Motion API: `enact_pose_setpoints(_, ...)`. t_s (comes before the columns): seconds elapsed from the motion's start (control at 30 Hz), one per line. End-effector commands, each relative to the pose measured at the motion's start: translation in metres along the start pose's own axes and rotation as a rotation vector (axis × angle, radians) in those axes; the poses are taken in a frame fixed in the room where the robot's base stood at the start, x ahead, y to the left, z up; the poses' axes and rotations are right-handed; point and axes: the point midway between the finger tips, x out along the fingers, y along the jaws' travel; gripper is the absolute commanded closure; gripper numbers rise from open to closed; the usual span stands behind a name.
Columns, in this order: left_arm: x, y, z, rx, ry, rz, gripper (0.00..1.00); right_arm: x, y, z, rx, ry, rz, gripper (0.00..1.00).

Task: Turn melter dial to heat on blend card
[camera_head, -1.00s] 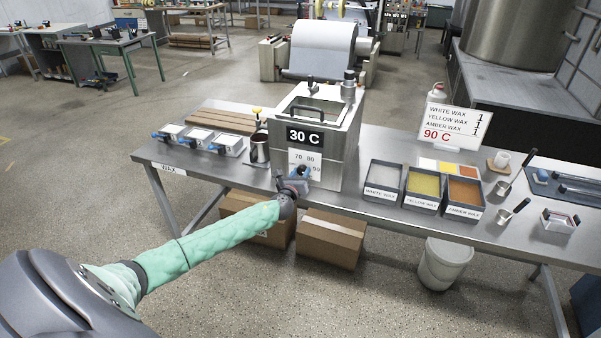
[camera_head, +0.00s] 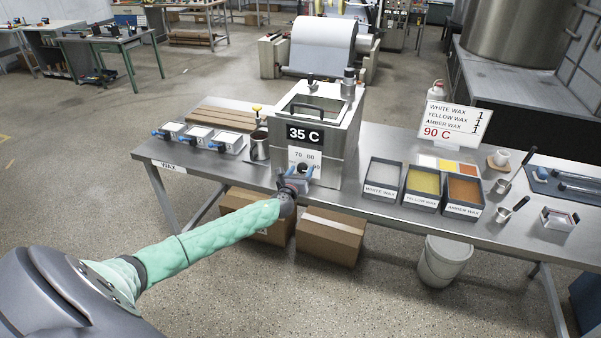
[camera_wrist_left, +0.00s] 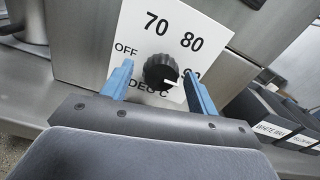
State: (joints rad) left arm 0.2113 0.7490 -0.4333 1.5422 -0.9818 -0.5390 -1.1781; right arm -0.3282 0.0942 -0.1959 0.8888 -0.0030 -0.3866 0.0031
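The melter (camera_head: 322,125) is a steel box on the bench, and its display (camera_head: 304,134) reads 35 C. The black melter dial (camera_wrist_left: 160,72) sits on a white plate marked OFF, 70, 80 and a partly hidden 90. Its white mark points to the lower right, toward the 90 side. My left gripper (camera_wrist_left: 158,68) is open, with a blue finger on each side of the dial and visible gaps to it. In the head view the left gripper (camera_head: 298,181) is in front of the melter. The blend card (camera_head: 455,122) lists white, yellow and amber wax, 1 each, and 90 C.
Trays of white (camera_head: 382,180), yellow (camera_head: 422,188) and amber wax (camera_head: 463,194) stand right of the melter. A metal pitcher (camera_head: 259,146) and several small blue-handled moulds (camera_head: 198,136) are at its left. Boxes (camera_head: 330,236) and a bucket (camera_head: 444,262) are below the bench.

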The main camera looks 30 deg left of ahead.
Motion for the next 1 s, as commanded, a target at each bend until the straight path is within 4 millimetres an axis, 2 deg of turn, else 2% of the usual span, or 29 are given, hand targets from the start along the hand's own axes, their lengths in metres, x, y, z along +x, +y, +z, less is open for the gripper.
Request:
enact_pose_setpoints(0.13, 0.0, 0.0, 0.001, 0.0, -0.001, 0.0, 0.41, 0.0, 0.005, 0.001, -0.001, -0.001, 0.004, 0.64)
enact_pose_setpoints(0.33, -0.01, 0.0, -0.001, 0.0, -0.002, -0.002, 0.41, 0.004, -0.001, -0.001, 0.001, -0.002, -0.001, 0.64)
enact_pose_setpoints(0.43, -0.024, 0.001, -0.003, 0.0, 0.0, -0.001, 0.41, 0.005, -0.006, -0.012, 0.004, 0.006, -0.005, 0.64)
enact_pose_setpoints(0.5, -0.034, 0.001, -0.003, 0.001, 0.0, -0.002, 0.41, 0.001, -0.013, -0.033, 0.005, 0.025, -0.01, 0.64)
enact_pose_setpoints(0.6, -0.048, 0.001, -0.003, 0.0, 0.0, -0.001, 0.41, 0.0, -0.011, -0.046, 0.005, 0.033, -0.008, 0.64)
enact_pose_setpoints(0.8, -0.069, 0.001, -0.002, 0.001, 0.0, 0.0, 0.41, -0.005, -0.009, -0.061, 0.006, 0.039, -0.007, 0.64)
enact_pose_setpoints(1.0, -0.077, 0.0, -0.001, 0.0, 0.0, 0.0, 0.41, -0.008, -0.009, -0.066, 0.007, 0.038, -0.006, 0.64)
